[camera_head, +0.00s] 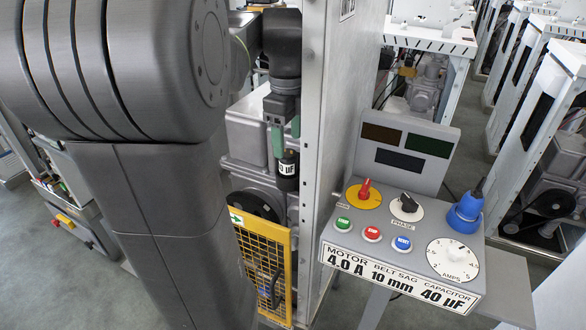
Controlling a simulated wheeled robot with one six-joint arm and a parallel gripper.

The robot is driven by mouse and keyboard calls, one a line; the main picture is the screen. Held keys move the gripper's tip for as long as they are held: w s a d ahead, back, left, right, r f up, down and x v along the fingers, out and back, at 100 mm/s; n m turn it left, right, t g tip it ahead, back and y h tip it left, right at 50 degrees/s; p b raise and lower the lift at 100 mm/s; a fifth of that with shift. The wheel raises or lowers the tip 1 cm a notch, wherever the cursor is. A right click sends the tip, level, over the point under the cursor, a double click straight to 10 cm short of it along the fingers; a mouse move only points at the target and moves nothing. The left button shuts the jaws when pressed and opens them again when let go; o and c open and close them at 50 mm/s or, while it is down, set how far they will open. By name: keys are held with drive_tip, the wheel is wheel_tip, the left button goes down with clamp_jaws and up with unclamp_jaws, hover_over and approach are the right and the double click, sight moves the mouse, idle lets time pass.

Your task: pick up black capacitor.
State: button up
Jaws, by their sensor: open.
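The black capacitor (287,180) is a small dark cylinder with a white label band, partly readable as "0 µF". It stands upright by the grey machine housing, left of the tall metal post. My gripper (286,145) points down right above it, with green fingers apart. The left finger reaches down beside the capacitor's top left; the right finger looks shorter from here. I cannot tell whether either finger touches it. The capacitor's base is hard to make out.
The metal post (315,150) stands close to the right of my gripper. A yellow mesh guard (262,265) is below. A control panel (400,230) with knobs, buttons and a blue plug (466,213) is at the right. My arm hides much of the left.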

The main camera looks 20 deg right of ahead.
sight(288, 150)
drive_tip(key=shift+f, duration=3.05)
drive_tip(key=c, duration=1.1)
